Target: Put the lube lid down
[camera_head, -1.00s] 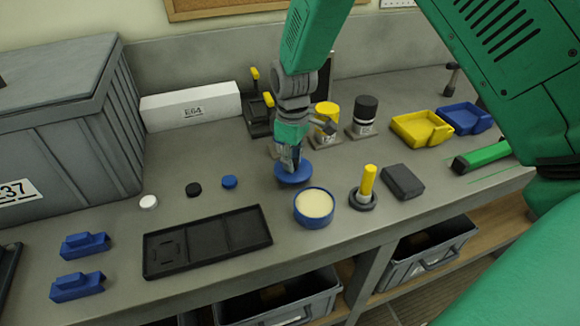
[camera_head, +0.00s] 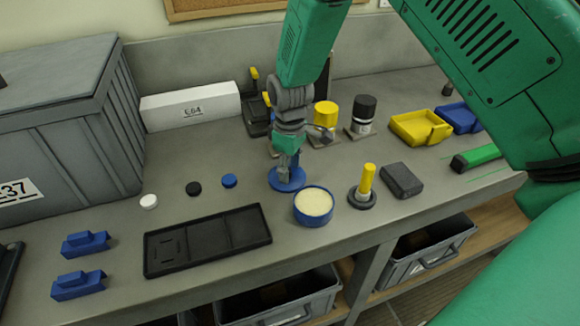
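The lube lid (camera_head: 296,184) is a blue disc, lying level beside the open lube tub (camera_head: 314,205), just behind it and to its left. The tub is a round blue container with a pale cream filling. My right gripper (camera_head: 286,172) points down onto the middle of the lid, its fingers close together and seemingly around the lid's handle, which they hide. The lid is at or very near the table surface; I cannot tell if it touches. My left gripper is not in view.
A black tray (camera_head: 208,239) lies at front left, with small white, black and blue caps behind it. A yellow peg in a dark ring (camera_head: 364,194) stands right of the tub. A grey block (camera_head: 401,180) and yellow bin (camera_head: 417,128) are farther right.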

